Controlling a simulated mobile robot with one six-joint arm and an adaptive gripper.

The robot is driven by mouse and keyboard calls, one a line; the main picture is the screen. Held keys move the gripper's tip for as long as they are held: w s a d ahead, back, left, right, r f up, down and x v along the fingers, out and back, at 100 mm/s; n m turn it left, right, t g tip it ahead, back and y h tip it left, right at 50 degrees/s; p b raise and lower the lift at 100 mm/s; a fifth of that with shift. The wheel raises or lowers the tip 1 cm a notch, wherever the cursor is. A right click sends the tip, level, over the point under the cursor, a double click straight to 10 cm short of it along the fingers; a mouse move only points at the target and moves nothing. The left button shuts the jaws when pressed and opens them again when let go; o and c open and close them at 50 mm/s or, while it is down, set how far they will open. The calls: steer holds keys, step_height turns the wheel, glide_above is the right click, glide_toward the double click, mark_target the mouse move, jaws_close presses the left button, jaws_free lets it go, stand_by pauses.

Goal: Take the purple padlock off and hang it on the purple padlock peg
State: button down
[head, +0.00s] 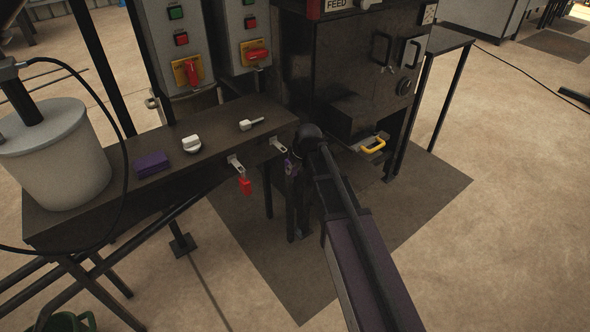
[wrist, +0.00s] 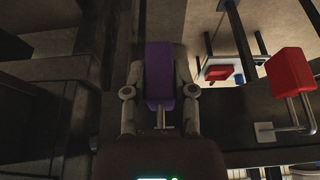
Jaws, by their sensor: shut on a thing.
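My gripper (wrist: 161,95) is shut on the purple padlock (wrist: 162,70), with one finger on each side of its body. A thin metal part of its shackle shows between the fingers. In the head view a small purple patch of the padlock (head: 291,168) shows at the end of my arm, just right of and below the right-hand metal peg (head: 278,145) on the bench's front edge. My arm and the dark surroundings hide most of my gripper there. I cannot tell whether the shackle touches the peg.
A red padlock (head: 245,185) hangs from the left peg (head: 236,163); it also shows in the wrist view (wrist: 292,72). The bench (head: 110,186) holds a purple block (head: 152,163), small white items and a grey cylinder (head: 55,155).

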steer(key=shift+w+a, duration=0.45)
steer(key=shift+w, duration=0.2)
steer(key=shift+w+a, duration=0.4)
steer(key=shift+w, duration=0.2)
stand_by(1.2)
steer(key=shift+f+b, duration=0.35)
steer(key=shift+f+b, duration=0.3)
stand_by(1.0)
steer(key=shift+c, duration=1.8)
jaws_free()
steer(key=shift+r, duration=0.1)
